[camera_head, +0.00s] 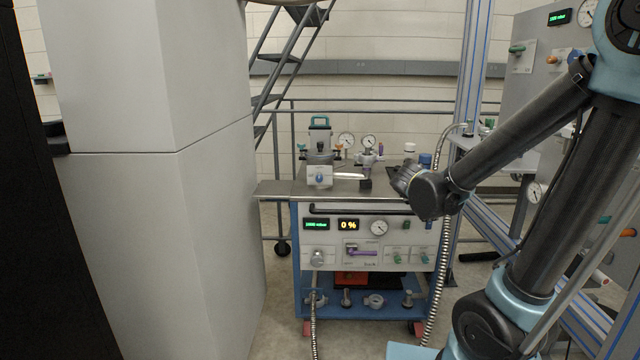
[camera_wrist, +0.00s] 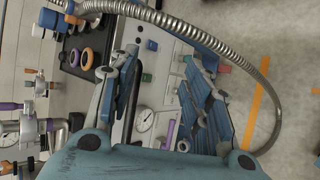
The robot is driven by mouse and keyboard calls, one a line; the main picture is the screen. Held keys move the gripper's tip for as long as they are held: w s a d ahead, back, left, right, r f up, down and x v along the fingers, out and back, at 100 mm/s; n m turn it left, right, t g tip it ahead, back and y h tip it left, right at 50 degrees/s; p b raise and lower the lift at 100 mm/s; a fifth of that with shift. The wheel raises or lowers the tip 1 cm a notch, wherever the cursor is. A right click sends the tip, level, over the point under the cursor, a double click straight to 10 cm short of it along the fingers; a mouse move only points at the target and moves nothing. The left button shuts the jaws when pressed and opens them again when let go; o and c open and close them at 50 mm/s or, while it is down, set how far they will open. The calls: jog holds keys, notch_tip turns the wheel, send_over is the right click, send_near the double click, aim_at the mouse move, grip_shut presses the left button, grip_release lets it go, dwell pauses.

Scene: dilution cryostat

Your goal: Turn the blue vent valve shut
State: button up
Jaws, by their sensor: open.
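Several blue fittings show, and their labels are too small to read, so I cannot tell for sure which is the vent valve. A blue knob (camera_head: 320,178) sits on a small box on top of the cart. Another small blue knob (camera_head: 428,225) is at the right of the cart's front panel.
The cart (camera_head: 330,300) carries a round gauge (camera_head: 379,228), a purple handle (camera_head: 362,252) and green knobs. A metal hose (camera_head: 446,250) hangs down its right side. A large grey cabinet (camera_head: 200,200) stands close on the left. A wall panel (camera_head: 530,90) stands at right.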

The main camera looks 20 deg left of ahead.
jog(key=w+a+r+n+t+y, duration=0.1)
jog(key=w+a+n+t, duration=0.3)
jog(key=a, duration=0.6)
jog(key=n+t+y, duration=0.4)
jog(key=n+y, duration=0.3)
jog(key=n, duration=0.8)
send_near(319, 179)
jog(key=shift+m, duration=0.3)
jog(key=x, duration=0.8)
jog(key=shift+w, duration=0.4)
grip_shut()
